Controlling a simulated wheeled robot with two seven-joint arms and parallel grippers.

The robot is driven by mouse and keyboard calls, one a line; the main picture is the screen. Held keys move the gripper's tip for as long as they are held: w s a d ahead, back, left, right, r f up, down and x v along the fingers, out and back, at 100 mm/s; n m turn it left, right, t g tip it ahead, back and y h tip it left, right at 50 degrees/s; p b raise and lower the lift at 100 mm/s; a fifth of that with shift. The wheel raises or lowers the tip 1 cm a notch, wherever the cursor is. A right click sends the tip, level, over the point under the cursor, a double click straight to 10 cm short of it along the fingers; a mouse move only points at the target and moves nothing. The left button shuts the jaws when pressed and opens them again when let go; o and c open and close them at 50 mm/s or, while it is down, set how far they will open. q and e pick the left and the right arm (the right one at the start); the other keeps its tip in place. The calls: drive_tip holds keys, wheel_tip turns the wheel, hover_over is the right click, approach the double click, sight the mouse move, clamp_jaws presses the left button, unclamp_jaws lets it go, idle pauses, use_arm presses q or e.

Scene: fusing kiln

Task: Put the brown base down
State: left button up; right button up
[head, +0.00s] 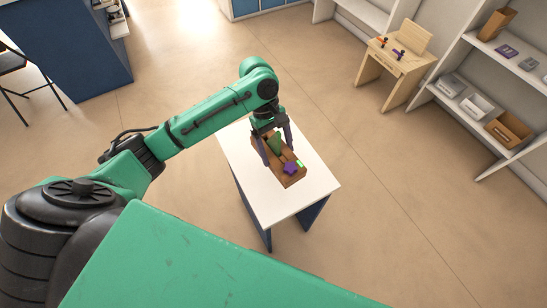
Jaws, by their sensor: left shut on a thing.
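The brown base (291,181) is a long, narrow brown piece over the white-topped table (264,205). A green piece (276,143), a purple star-like piece (290,168) and a small bright green piece (300,163) show on it. My left gripper (276,151) reaches down from above with its fingers on either side of the brown base, shut on it. I cannot tell whether the base touches the tabletop. Part of the base is hidden by the gripper. My right gripper is not in view.
The tabletop is bare around the base, mostly toward the front. A light wooden desk (397,62) with small items stands at the back right. White shelves (460,60) with boxes line the right side. A blue cabinet (75,50) stands at the left. Open floor surrounds the table.

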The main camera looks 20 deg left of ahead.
sight(288, 153)
use_arm(q)
drive_tip(key=r+n, duration=0.1)
drive_tip(key=r+n+t+b, duration=0.1)
drive_tip(key=r, duration=0.1)
drive_tip(key=w+d+r+n, duration=0.1)
drive_tip(key=n, duration=0.1)
drive_tip(key=shift+r+t+h, duration=0.15)
drive_tip(key=shift+t+h, duration=0.25)
drive_tip(key=r+n, duration=0.2)
drive_tip(key=r+n+t+b, duration=0.1)
drive_tip(key=shift+w+d, duration=0.25)
drive_tip(key=shift+d, duration=0.15)
drive_tip(key=shift+w+d+r+n, duration=0.1)
drive_tip(key=shift+d+r+n, duration=0.05)
drive_tip(key=shift+r+n, duration=0.15)
wheel_tip(288, 153, down, 20)
drive_tip(key=shift+r+b, duration=0.2)
drive_tip(key=shift+b, duration=0.65)
drive_tip(key=shift+f, duration=0.1)
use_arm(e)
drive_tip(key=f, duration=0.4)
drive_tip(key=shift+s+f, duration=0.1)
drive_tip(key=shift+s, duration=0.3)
use_arm(q)
drive_tip(key=shift+f, duration=0.1)
